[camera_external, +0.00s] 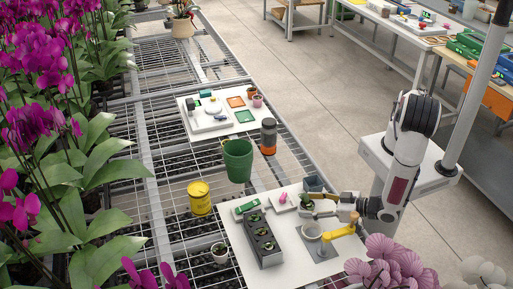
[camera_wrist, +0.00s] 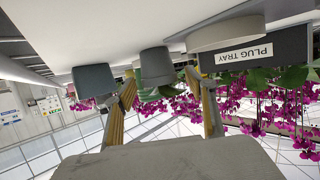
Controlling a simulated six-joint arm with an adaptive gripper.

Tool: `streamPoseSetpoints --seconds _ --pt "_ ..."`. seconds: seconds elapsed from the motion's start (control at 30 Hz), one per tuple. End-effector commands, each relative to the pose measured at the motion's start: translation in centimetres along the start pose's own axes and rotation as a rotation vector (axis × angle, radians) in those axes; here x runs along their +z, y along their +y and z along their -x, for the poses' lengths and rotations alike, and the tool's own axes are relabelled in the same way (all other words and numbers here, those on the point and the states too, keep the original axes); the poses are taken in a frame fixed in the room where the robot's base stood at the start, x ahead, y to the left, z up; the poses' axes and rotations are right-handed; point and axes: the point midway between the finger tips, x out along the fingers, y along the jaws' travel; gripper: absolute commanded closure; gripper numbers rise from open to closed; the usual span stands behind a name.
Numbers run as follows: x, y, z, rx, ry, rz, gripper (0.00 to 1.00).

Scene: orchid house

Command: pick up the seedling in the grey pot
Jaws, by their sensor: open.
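A small green seedling (camera_external: 305,201) stands on the white board in a pot, beside the tips of my gripper (camera_external: 324,205). A darker blue-grey pot (camera_external: 314,184) stands just behind and also shows at left in the wrist view (camera_wrist: 94,80).
A green bucket (camera_external: 238,160) stands beyond the board.

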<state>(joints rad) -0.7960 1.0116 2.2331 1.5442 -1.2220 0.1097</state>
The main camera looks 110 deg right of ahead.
Motion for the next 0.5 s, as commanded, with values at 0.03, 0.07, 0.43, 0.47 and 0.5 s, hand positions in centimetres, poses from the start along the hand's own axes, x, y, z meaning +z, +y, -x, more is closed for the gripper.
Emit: streamPoseSetpoints --seconds 0.03,0.07,0.43,0.47,0.5 --pt "-0.01 0.04 -0.44 0.002 0.000 0.000 0.44" --pt "-0.02 0.05 -0.64 0.002 0.000 0.000 0.44" --pt "0.00 0.00 -1.30 -0.001 0.000 0.000 0.44" --pt "0.00 0.00 -1.30 -0.001 0.000 0.000 0.44" --pt "0.00 0.00 -1.29 -0.001 0.000 0.000 0.44"
